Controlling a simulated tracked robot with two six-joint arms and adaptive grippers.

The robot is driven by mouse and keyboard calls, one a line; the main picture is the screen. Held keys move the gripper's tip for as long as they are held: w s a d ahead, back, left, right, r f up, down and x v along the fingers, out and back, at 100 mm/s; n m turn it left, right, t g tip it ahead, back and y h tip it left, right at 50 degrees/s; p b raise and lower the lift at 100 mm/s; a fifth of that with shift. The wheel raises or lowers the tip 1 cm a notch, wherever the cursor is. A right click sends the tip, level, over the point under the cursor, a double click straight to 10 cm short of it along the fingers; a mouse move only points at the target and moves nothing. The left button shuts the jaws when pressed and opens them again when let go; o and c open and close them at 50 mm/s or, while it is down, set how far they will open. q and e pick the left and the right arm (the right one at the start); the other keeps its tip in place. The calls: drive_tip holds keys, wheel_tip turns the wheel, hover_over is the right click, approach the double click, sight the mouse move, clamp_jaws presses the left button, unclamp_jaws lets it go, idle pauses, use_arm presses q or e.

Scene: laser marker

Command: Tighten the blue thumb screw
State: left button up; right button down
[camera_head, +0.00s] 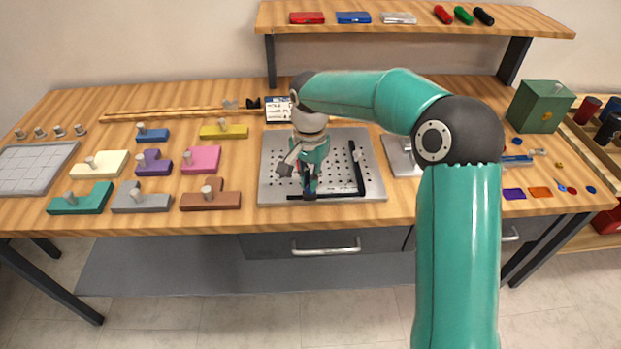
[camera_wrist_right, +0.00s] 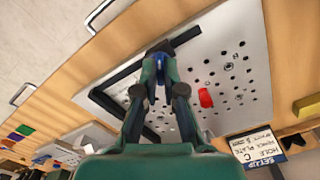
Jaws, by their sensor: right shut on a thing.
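The perforated metal plate (camera_head: 271,172) lies on the bench and carries a black L-shaped fence (camera_head: 358,178). My right gripper (camera_head: 309,188) points down at the plate's front edge, near the front bar of the fence. Its fingers are shut on the blue thumb screw, which shows as a small dark blue piece between the fingertips in the right wrist view (camera_wrist_right: 159,70). The fingers cover most of the screw, so I cannot tell how far in it sits. My left gripper is in neither view.
A red piece (camera_wrist_right: 205,97) lies on the plate. Several coloured blocks with pegs, such as the brown one (camera_head: 225,198), stand to the left. A white sign (camera_head: 278,109) stands behind the plate. A green box (camera_head: 541,106) stands at the right.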

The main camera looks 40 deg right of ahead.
drive_tip(key=c, duration=1.3)
unclamp_jaws()
wheel_tip(320, 180, up, 12)
